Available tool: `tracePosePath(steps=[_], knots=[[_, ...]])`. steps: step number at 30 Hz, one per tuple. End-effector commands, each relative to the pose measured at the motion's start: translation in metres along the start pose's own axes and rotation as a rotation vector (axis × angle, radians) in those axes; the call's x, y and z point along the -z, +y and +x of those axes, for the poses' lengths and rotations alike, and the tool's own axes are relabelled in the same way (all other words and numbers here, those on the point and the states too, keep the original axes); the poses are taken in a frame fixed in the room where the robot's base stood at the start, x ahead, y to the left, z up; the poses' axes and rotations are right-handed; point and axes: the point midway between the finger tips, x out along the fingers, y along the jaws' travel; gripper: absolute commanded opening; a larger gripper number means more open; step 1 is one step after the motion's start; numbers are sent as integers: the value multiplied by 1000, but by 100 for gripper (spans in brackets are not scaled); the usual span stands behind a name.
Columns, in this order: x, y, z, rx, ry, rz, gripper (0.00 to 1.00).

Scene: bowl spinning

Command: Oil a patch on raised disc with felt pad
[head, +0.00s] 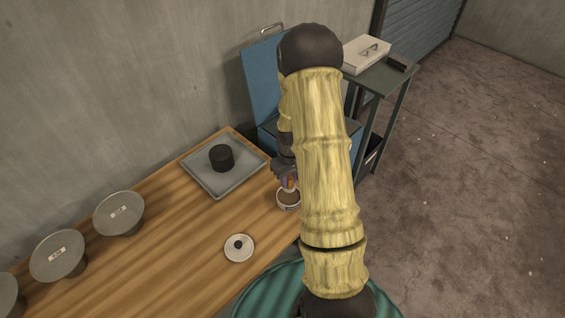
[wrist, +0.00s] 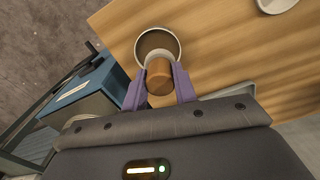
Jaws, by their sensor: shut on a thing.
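The cylinder overlaps the near rim of an open round pot (wrist: 143,37) with a pale rim and brown inside. I cannot tell whether it touches the pot. In the head view my gripper (head: 288,181) is above the pot (head: 289,206) at the table's right side, partly hidden by my arm. Grey discs (head: 118,208) (head: 70,245) stand raised on short stems at the left. Each has a pale marked rectangle on its face. A third is cut off.
A pale lid (head: 239,254) with a dark knob lies on the wooden table (head: 190,270). A grey tray (head: 203,180) holds a black cylinder (head: 222,158) at the back. A blue box (head: 259,75) stands beyond the table's right end. The table between lid and discs is clear.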

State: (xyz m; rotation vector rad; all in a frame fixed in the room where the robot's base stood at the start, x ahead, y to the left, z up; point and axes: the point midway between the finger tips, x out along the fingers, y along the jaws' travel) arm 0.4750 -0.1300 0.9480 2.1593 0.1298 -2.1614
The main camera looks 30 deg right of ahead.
Motion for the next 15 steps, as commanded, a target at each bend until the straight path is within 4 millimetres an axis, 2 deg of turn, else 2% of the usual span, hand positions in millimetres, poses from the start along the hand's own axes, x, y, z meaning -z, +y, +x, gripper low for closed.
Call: tracePosePath(steps=[6,15], knots=[[10,6,-4,-1,-1,-7,10],[8,7,-4,-1,1,-5,10]])
